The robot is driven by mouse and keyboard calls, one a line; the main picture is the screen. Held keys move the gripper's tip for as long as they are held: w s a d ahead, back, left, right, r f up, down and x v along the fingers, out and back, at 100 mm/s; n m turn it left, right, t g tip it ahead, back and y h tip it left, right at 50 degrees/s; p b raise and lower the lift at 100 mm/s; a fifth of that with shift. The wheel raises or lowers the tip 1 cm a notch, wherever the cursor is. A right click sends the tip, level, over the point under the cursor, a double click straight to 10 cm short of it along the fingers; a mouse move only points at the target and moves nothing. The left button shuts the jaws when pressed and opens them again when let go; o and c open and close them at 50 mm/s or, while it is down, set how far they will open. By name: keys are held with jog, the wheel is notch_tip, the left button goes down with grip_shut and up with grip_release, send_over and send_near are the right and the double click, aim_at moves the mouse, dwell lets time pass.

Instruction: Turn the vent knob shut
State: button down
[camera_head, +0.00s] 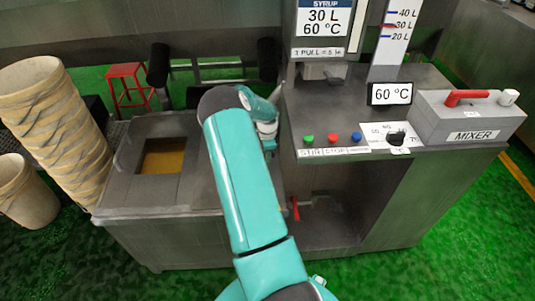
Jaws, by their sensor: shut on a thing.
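My teal arm rises from the bottom middle and bends over the left part of the steel machine (180,225). Its wrist, teal and white, is beside the left edge of the control counter. I cannot make out my gripper's fingers; they seem hidden behind my own arm. I cannot make out a vent knob, and it may be hidden there too. A black dial (397,139) with a printed scale sits on the counter's right part, apart from my arm.
Green, red and blue buttons (332,138) line the counter front. A grey mixer box (468,117) with a red lever stands at right. Stacked tan drums (55,110) stand at left, with a red stool (128,88) behind. A red handle (296,208) shows below the counter. Green floor is open at right.

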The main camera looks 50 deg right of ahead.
jog(key=shift+m, duration=0.6)
jog(key=c, duration=1.2)
grip_release()
jog(key=shift+c, duration=0.2)
notch_tip(320, 180, up, 14)
jog(key=shift+f, duration=0.1)
